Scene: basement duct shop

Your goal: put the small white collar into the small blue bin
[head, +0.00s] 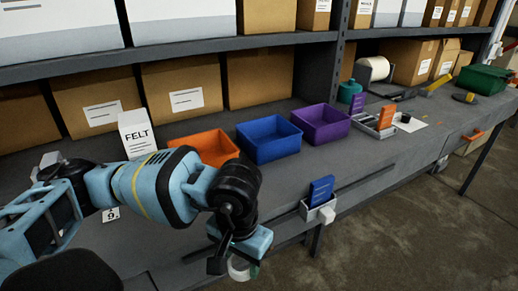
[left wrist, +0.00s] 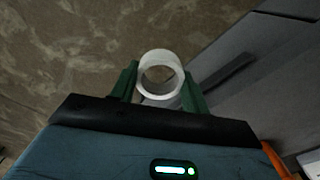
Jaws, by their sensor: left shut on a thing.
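The small white collar (left wrist: 160,57) is a short open ring held between the two green fingers of my left gripper (left wrist: 161,82) in the left wrist view. In the head view the collar (head: 237,273) shows partly below the left gripper (head: 243,262), off the front edge of the bench and above the floor. The small blue bin (head: 272,153) stands on the bench between an orange bin and a purple bin, farther back than the gripper. Its inside looks empty from here. My right gripper is not in view.
The orange bin (head: 212,142) is partly behind my left arm. The purple bin (head: 325,131) is right of the blue one. A small holder with a blue box (head: 321,190) sits at the bench's front edge. A white FELT box (head: 137,137) stands left. A shelf (head: 200,49) hangs above.

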